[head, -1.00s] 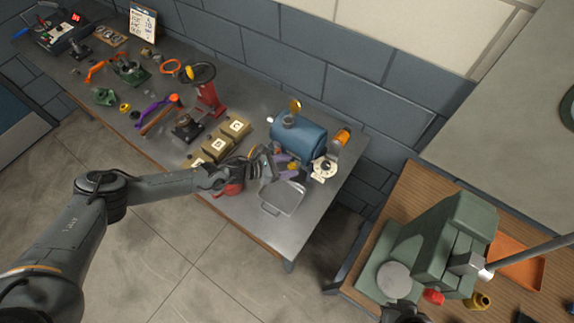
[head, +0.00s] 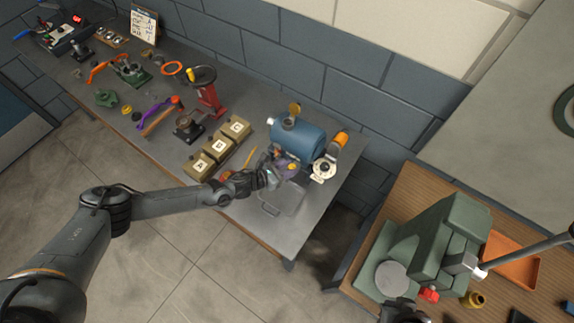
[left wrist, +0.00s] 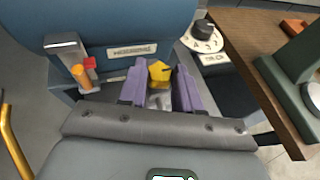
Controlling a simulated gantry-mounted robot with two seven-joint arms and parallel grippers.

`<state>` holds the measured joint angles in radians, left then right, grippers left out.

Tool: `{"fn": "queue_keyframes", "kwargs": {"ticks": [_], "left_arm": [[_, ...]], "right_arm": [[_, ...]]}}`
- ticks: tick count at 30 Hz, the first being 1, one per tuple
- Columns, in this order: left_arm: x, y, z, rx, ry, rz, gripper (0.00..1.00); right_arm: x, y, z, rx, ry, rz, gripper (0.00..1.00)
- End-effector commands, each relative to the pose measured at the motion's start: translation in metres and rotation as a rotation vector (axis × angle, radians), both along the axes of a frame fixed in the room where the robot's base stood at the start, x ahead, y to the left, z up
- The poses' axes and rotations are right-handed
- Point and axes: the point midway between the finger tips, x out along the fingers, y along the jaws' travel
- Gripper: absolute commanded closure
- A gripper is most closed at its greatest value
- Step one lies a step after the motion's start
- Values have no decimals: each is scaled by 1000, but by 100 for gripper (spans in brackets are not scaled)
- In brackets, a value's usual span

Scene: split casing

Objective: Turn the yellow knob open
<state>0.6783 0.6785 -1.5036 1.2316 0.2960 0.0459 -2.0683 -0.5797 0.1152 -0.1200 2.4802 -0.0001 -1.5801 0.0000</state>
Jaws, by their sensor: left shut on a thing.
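A blue tank (head: 298,140) lies on the metal bench. The yellow knob (left wrist: 159,70) is at its lower front in the left wrist view; in the head view it is a small yellow spot among my purple fingertips. My left gripper (left wrist: 160,88) has its two purple fingers on either side of the knob and is shut on it. The knob's base is partly hidden by the fingers. In the head view my left gripper (head: 287,166) reaches in front of the tank. A dark end part at the bottom edge seems to be my right gripper (head: 402,311); its jaws cannot be made out.
A grey tray (head: 284,198) lies just below my left gripper. Lettered boxes (head: 218,147) stand left. A green press (head: 440,240) stands on the wooden table.

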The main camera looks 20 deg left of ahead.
Motion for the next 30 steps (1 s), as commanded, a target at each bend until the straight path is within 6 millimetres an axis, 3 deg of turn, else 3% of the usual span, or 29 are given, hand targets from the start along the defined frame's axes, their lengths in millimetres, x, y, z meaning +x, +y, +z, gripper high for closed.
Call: {"fn": "queue_keyframes", "kwargs": {"ticks": [15,30], "left_arm": [[-5,-12,0,-3,5,491,97],[-3,-21,-1,-1,4,965,97]], "right_arm": [[0,-2,26,-9,0,6,100],[0,0,28,-2,0,2,100]]}}
